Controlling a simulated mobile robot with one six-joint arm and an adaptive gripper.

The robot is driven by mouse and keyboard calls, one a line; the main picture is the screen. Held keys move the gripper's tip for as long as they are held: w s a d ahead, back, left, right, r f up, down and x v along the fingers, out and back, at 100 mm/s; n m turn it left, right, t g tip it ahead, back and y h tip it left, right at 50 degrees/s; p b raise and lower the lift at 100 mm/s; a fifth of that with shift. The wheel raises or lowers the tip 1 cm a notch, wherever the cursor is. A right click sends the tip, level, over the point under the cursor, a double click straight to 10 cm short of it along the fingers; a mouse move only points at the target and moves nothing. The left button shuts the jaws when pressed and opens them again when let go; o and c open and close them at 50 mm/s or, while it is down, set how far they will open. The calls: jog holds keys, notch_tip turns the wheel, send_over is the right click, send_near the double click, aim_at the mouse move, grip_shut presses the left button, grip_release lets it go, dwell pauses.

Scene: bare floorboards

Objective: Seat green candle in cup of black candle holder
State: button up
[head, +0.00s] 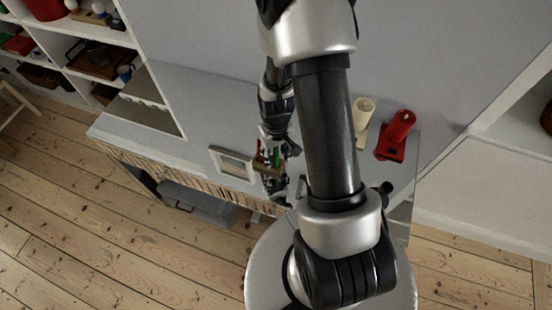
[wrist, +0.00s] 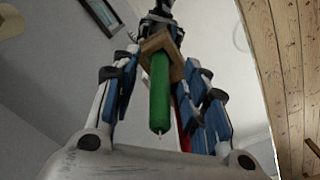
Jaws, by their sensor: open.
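The green candle (wrist: 160,95) shows in the wrist view between the fingers of my gripper (wrist: 163,98), its wick end toward the palm. Its other end meets a square wooden piece (wrist: 154,44); I cannot tell how it is seated there. The fingers stand apart with gaps on both sides of the candle. In the head view my gripper (head: 273,160) is over the shelf top, with a bit of green and brown wood beside it. I cannot make out the black candle holder for certain; a dark shape beyond the wooden piece in the wrist view is unclear.
A white picture frame (head: 233,163) lies left of my gripper. My arm hides part of the top. A wall runs behind.

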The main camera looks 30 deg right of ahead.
jog(key=shift+c, duration=0.5)
grip_shut()
jog(key=shift+r, duration=0.15)
notch_tip(320, 180, up, 19)
jog(key=p, duration=0.5)
jog(key=w+a+f+n+b, duration=0.1)
jog(key=w+a+f+b, duration=0.3)
jog(key=a, duration=0.6)
jog(key=shift+w+a+f+n, duration=0.3)
jog(key=shift+w+a+f, duration=0.1)
jog(key=shift+w+f, duration=0.45)
